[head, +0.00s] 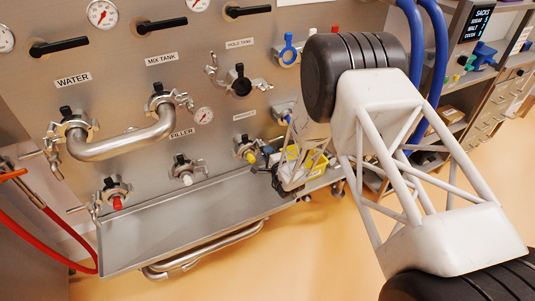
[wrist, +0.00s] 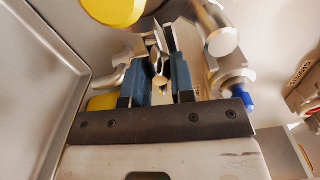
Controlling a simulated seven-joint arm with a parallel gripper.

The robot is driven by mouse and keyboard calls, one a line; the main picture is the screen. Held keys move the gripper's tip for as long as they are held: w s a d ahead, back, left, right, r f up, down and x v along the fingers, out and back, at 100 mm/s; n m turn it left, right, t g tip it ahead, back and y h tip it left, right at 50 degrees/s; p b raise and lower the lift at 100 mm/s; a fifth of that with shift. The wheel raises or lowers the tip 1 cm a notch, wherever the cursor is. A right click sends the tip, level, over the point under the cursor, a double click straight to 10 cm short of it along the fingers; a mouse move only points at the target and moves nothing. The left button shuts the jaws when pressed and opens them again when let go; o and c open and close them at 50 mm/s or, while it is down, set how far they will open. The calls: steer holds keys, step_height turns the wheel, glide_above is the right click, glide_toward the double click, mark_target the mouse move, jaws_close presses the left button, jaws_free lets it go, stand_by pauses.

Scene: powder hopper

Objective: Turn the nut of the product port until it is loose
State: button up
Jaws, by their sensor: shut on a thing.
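The port with a yellow cap (head: 250,156) sits low on the steel panel, at the right of the lower row of ports. I take it for the product port; I cannot read the small label above it. In the wrist view its yellow cap (wrist: 113,8) shows at the top. My gripper (wrist: 160,85) has its two blue fingers on either side of a small metal nut (wrist: 159,81) of the clamp and is shut on it. In the head view my gripper (head: 275,175) is beside this port, and my arm partly hides the area. I cannot tell how loose the nut is.
A steel tray (head: 180,232) runs under the ports. A blue-tipped fitting (wrist: 246,99) is close to the right finger. Ports with a white cap (head: 187,179) and a red cap (head: 117,202) are farther left. Blue hoses (head: 440,60) hang behind my arm.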

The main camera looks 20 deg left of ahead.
steer(key=shift+n, duration=0.4)
steer(key=o, duration=0.7)
steer(key=shift+c, duration=0.2)
steer(key=v, duration=0.9)
